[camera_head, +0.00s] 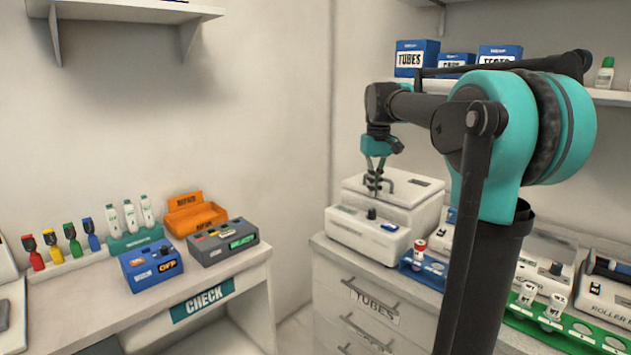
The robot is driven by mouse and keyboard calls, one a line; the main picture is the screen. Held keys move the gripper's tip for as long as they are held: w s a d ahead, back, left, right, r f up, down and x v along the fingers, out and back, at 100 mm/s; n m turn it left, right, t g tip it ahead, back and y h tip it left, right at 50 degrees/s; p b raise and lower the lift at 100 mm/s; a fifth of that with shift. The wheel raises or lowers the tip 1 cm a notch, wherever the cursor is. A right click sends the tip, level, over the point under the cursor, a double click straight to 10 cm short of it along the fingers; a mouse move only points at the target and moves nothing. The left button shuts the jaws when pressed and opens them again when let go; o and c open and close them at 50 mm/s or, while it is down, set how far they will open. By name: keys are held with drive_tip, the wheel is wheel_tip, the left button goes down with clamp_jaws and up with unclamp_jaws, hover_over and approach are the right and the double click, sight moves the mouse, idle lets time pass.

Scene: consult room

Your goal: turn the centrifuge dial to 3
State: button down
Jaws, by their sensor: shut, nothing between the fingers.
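A white bench device (345,232), which looks like the centrifuge, stands on the drawer cabinet at the middle right. My gripper (374,191) is shut and empty. It points down in front of the device's raised white rear part, above and behind the blue knob in the picture, and seems apart from it.
A blue tube rack (432,272) with a red-capped tube stands right of the device. A green rack (575,337) and other white devices stand farther right. The left desk (190,292) holds blue and grey boxes, an orange bin (194,216) and colored bottles. A shelf runs behind my arm.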

drive_tip(key=shift+f, duration=3.2)
drive_tip(key=shift+w+d, duration=0.2)
drive_tip(key=shift+d, duration=0.3)
drive_tip(key=shift+w+d, duration=0.15)
drive_tip(key=shift+d, duration=0.3)
drive_tip(key=shift+s+d, duration=0.3)
wheel_tip(320, 180, up, 6)
